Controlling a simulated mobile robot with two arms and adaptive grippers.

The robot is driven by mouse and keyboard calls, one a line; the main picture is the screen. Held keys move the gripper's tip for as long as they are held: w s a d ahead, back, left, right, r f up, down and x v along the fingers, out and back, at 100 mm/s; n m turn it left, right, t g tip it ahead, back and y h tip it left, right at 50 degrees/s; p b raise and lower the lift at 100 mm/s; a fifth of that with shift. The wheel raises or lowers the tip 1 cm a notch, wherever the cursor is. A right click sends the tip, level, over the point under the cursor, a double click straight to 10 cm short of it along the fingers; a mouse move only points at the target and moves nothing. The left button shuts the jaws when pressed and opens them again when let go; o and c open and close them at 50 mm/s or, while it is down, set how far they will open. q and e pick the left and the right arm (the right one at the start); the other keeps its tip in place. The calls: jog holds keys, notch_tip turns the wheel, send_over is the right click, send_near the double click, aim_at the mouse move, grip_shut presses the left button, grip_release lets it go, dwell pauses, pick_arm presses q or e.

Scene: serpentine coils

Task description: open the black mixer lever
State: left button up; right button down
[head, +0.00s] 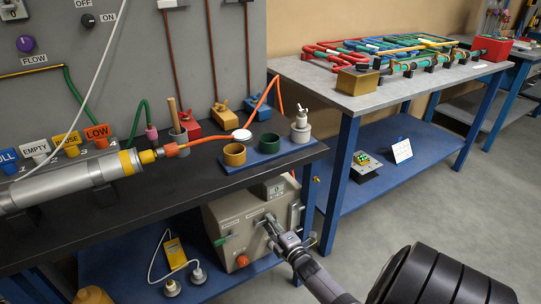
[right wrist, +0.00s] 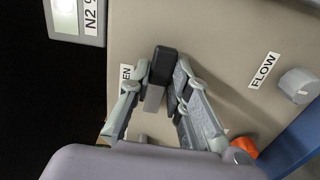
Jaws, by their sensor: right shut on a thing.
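The black lever (right wrist: 163,65) has a dark tip on a short grey stem and stands out from the front of a beige box (head: 232,228) under the dark bench. In the right wrist view my right gripper (right wrist: 160,78) has one finger on each side of it and is shut on it. A label ending in "EN" is partly hidden behind the left finger. In the head view my right gripper (head: 272,226) is at the box front and hides the lever. My left gripper is not in view.
The box has a grey FLOW knob (right wrist: 299,85), an orange knob (head: 242,261), a green handle (head: 222,240) and a small display (head: 273,189). A blue bench leg (head: 308,200) stands close on the right. The dark bench top (head: 190,188) overhangs the box.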

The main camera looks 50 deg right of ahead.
jog(key=shift+n, duration=0.3)
jog(key=c, duration=1.5)
grip_release()
jog(key=shift+s, duration=0.1)
jog(key=v, duration=1.2)
jog(key=shift+r, duration=0.1)
